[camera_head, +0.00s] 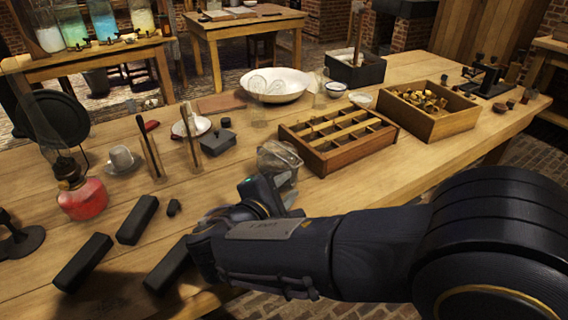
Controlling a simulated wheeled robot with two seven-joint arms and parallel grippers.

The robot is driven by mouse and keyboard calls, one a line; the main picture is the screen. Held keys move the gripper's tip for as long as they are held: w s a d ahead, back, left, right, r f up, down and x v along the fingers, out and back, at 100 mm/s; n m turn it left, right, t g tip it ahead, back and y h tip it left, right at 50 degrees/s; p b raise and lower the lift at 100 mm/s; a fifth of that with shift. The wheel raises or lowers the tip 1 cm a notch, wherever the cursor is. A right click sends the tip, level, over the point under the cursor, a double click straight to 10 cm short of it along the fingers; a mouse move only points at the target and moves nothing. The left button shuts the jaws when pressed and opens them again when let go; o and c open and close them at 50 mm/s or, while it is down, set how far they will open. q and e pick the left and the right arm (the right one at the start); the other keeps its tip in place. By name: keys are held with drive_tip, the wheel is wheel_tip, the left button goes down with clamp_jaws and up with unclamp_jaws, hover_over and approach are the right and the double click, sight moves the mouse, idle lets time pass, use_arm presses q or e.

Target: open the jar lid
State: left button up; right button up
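A clear glass jar (280,162) stands near the front middle of the table, its lower part partly hidden by my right gripper. I cannot make out a separate lid on it. My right gripper (272,192) reaches in from the right and is close beside the jar, at its near side. Its fingers are mostly hidden, so I cannot tell whether they touch the jar. Another clear glass vessel (258,106) stands farther back. My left gripper is not in view.
A divided wooden box (338,160) and a wooden crate of brass parts (456,124) stand right of the jar. A white bowl (284,97) is behind. Bare wood shows at the far left front.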

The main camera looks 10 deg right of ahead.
sight(298, 166)
drive_tip(key=shift+n+t, duration=0.3)
drive_tip(key=shift+t, duration=0.1)
drive_tip(key=x, duration=0.5)
drive_tip(key=a+b+x, duration=0.1)
drive_tip(key=x, duration=0.1)
drive_tip(key=shift+w+d+r, duration=0.2)
drive_tip(key=shift+w, duration=0.4)
clamp_jaws()
